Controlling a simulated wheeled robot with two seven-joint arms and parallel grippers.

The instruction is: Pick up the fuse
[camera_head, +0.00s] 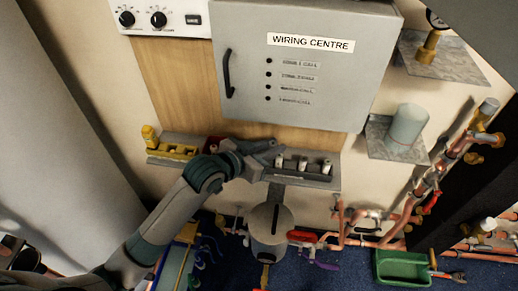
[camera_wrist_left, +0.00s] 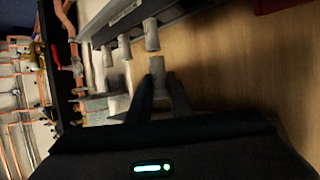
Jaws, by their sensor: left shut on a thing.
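My left gripper (camera_head: 272,147) reaches in from the left over the shelf below the wiring centre box. In the left wrist view its fingers (camera_wrist_left: 159,88) are shut on a short pale grey cylindrical fuse (camera_wrist_left: 157,70). In the head view I cannot make out this held fuse at the gripper. Three similar pale fuses (camera_head: 302,163) stand in a dark rack (camera_head: 302,173) just right of the gripper. In the wrist view the nearest of these (camera_wrist_left: 151,35) is close beyond the held one. My right gripper is not in view.
The wiring centre box (camera_head: 300,110) hangs just above the shelf. A yellow holder (camera_head: 172,150) stands on the shelf's left part. A grey cylinder (camera_head: 407,123) sits on a bracket at right. Copper pipes (camera_head: 400,217) and a green tray (camera_head: 402,268) are lower right.

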